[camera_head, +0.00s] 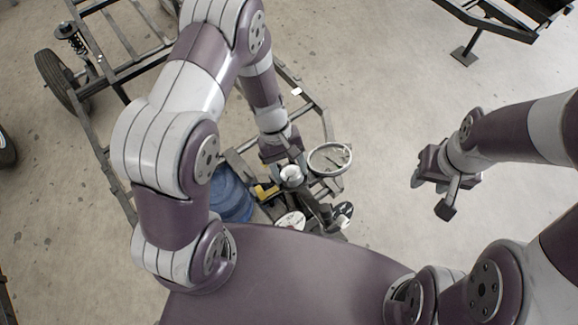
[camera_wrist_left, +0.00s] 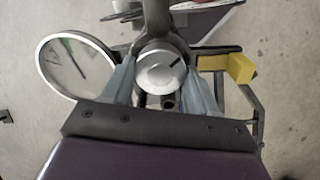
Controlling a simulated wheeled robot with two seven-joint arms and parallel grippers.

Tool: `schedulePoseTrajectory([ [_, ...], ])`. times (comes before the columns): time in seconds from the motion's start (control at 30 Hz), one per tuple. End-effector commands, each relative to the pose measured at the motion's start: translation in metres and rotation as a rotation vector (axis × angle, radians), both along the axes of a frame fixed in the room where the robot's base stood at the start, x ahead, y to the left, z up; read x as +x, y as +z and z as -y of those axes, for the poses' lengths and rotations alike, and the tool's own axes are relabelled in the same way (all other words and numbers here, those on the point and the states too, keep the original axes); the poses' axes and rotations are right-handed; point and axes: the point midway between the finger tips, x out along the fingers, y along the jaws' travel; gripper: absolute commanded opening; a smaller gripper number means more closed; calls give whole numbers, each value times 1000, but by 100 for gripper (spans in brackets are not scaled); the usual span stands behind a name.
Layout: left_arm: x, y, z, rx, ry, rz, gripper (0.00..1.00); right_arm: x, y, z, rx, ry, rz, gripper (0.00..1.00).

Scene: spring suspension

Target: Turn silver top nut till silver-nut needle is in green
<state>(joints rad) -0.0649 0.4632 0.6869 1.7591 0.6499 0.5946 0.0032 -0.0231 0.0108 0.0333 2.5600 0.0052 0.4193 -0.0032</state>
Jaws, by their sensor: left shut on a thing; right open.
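The silver top nut (camera_wrist_left: 160,72) is a round silver cap with a dark line on its face, between the two fingers of my left gripper (camera_wrist_left: 162,82). The fingers touch it on both sides. In the head view the nut (camera_head: 291,174) shows as a small pale disc below my left wrist. A large round gauge (camera_wrist_left: 76,68) is left of the nut in the left wrist view, with a thin dark needle-like line and a greenish streak. I cannot tell which zone the needle is in. My right gripper (camera_head: 432,193) is open and empty, away to the right.
Smaller dials (camera_head: 290,220) sit nearer my body. A yellow block (camera_wrist_left: 240,68) stands close to the right of my left gripper. A blue drum (camera_head: 231,196) and a dark metal frame (camera_head: 98,150) with a wheel surround the work. Floor around my right gripper is clear.

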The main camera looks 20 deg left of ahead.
Motion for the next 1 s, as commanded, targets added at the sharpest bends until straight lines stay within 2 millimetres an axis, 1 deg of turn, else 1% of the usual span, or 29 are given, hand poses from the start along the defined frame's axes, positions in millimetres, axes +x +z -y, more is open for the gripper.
schedulePoseTrajectory([
  [0.03, -3, -2, 0, -1, -1, -9, 28, 0, -1, 0, 0, 0, 0, 43],
  [0.1, -3, -2, 0, 0, -1, -10, 28, 0, -1, 0, 0, 0, 0, 43],
  [0.13, -3, -2, 0, 0, -1, -10, 68, 0, -1, 0, 0, 0, 0, 43],
  [0.17, -3, -2, 0, 0, -1, -10, 78, 0, -1, 0, 0, 0, 0, 43],
  [0.2, -3, -2, 0, 0, -1, -8, 84, 0, -1, 0, 0, 0, 0, 43],
  [0.47, -1, 0, 0, 1, 1, -4, 84, 0, 0, 0, 0, 0, 0, 43],
  [0.57, 2, 8, -3, -1, 0, 0, 84, 0, -1, 0, 0, 0, 0, 43],
  [0.67, 9, 28, -10, -1, 1, 3, 84, 0, -3, 0, 0, 0, 0, 43],
  [0.8, 19, 63, -23, 0, 2, 1, 84, 0, -6, 0, 0, 0, 0, 43],
  [0.9, 25, 86, -31, 1, 1, -1, 84, 0, -8, 0, 0, 0, 0, 43],
  [1.0, 30, 102, -36, 1, 1, -2, 84, 0, -10, 0, 0, 0, 0, 43],
])
